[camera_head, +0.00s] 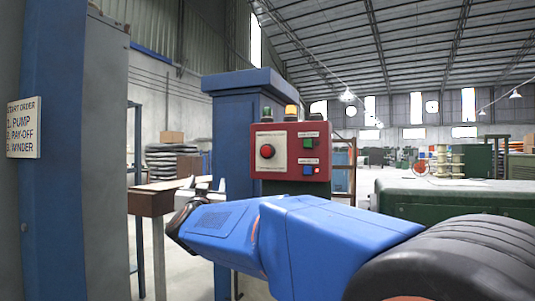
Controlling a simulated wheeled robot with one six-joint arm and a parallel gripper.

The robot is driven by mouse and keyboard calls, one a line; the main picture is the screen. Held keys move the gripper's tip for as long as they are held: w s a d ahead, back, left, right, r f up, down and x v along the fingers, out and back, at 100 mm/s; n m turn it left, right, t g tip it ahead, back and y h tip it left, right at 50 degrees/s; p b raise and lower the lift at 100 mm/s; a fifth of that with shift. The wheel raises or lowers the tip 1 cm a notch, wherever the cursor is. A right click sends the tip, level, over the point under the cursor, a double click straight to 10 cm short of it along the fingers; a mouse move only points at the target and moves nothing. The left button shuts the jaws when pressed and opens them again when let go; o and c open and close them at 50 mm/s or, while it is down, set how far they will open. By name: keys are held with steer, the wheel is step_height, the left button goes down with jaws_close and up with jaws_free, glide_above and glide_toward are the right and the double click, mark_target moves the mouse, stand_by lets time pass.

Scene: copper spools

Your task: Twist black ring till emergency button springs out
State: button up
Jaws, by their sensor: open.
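Whether the button is pressed in or out is too small to tell. My blue arm reaches left across the picture below the box. My gripper (203,186) is at its far end, left of and lower than the red button, apart from the box. Its pale fingers are small in view; it is open and nothing shows between them.
A green button (308,143), a blue button (308,170) and a small red light are on the box's right side. Lamps (291,111) stand on top. A blue pillar with a sign (23,127) reading pump, pay-off, winder is at left. A green machine (460,196) is at right.

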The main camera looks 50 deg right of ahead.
mark_target(265, 153)
steer(key=s+d+r+m+g+h, duration=0.4)
steer(key=s+d+m+g+h, duration=0.35)
steer(key=d+g, duration=0.3)
steer(key=shift+y, duration=0.35)
steer(key=x, duration=1.6)
steer(key=shift+w+d, duration=0.25)
steer(key=c, duration=1.1)
